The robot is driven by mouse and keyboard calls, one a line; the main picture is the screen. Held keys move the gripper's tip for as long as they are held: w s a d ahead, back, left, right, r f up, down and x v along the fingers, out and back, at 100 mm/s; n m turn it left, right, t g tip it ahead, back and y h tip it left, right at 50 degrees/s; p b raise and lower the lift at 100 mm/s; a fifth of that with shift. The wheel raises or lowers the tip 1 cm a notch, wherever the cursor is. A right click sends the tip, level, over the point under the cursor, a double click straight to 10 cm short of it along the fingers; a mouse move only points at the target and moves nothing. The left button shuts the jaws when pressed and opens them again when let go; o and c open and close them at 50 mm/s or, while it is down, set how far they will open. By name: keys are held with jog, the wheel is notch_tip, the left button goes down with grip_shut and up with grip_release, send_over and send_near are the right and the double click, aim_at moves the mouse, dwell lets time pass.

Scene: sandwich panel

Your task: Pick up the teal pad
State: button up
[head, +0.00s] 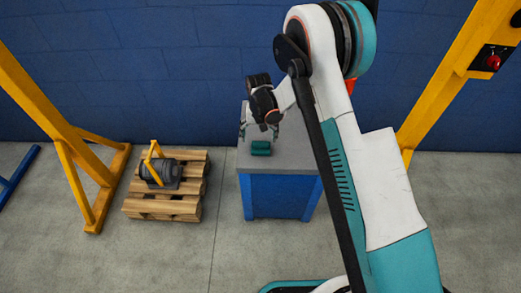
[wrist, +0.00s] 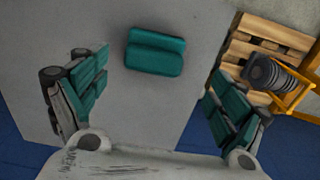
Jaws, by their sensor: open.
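The teal pad (wrist: 155,52) lies on the grey top of the blue stand (wrist: 210,20), with a groove along its length. It shows in the head view as a small teal block (head: 261,148). My gripper (wrist: 158,95) is open, with one teal-padded finger at each side of the wrist view. The pad appears between and beyond the fingers, apart from both. In the head view my gripper (head: 260,130) hangs just above the pad. The exact height between them is hard to tell.
A wooden pallet (head: 135,207) left of the stand holds a grey motor-like part (head: 160,171) with a yellow bracket. Yellow frame posts (head: 35,98) stand at left and right. A blue wall (head: 180,70) is close behind the stand. The stand top around the pad is clear.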

aim_at(261, 144)
jog(key=shift+s+d+f+b, duration=0.15)
jog(key=shift+f+b, duration=0.7)
jog(key=shift+f, duration=0.95)
jog(key=shift+s+d+f+b, duration=0.15)
jog(key=shift+f+b, duration=0.65)
jog(key=shift+f, duration=0.95)
jog(key=shift+w+r, duration=0.1)
jog(key=shift+d, duration=0.1)
jog(key=c, duration=1.2)
